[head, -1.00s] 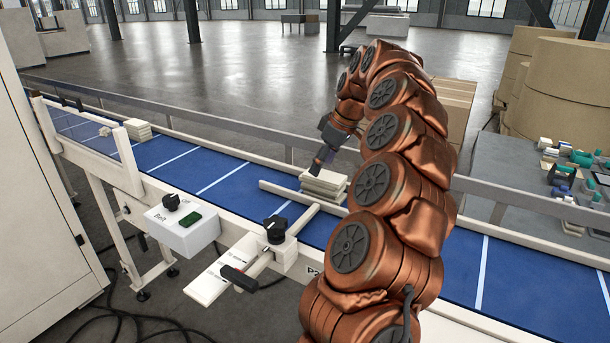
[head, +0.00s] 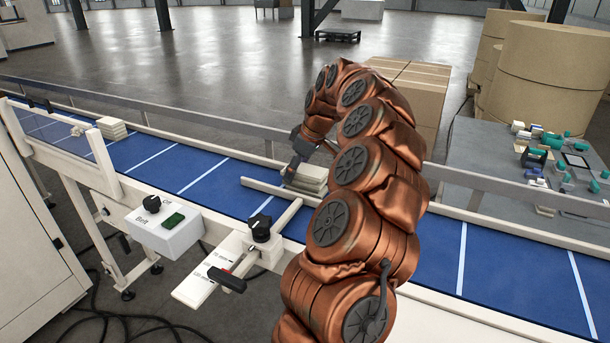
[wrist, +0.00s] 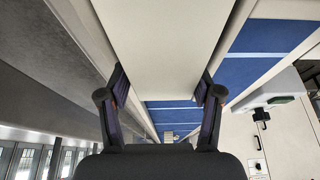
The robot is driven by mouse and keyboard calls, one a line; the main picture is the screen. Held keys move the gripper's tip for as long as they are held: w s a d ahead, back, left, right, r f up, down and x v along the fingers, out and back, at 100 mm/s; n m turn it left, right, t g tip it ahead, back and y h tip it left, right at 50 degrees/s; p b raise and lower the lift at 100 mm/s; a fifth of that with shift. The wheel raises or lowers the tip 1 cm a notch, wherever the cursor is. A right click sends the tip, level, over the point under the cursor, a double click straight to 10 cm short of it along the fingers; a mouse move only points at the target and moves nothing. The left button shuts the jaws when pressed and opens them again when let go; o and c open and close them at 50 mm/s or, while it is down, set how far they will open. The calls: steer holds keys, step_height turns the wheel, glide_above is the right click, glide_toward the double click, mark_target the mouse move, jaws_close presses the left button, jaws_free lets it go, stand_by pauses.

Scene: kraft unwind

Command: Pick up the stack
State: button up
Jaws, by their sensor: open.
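A stack of pale flat pieces (head: 311,174) lies on the blue belt, by the inner end of a white guide bar. My gripper (head: 290,170) is at the stack's left end in the head view, pointing down, with its far finger hidden. In the wrist view the stack's smooth pale top (wrist: 165,45) fills the space between the two dark fingers of my gripper (wrist: 162,88). The fingers are apart, one along each side of the stack. I cannot tell whether they touch it.
Another pale stack (head: 112,128) lies on the belt (head: 150,152) at the far left. A metal rail (head: 215,124) runs along the belt's far side. A white control box (head: 165,230) and clamp knob (head: 261,228) stand at the near side. A grey table (head: 480,160) holds small items.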

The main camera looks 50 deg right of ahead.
steer(key=shift+x, duration=0.85)
steer(key=shift+c, duration=0.3)
steer(key=c, duration=0.9)
steer(key=shift+o, duration=0.2)
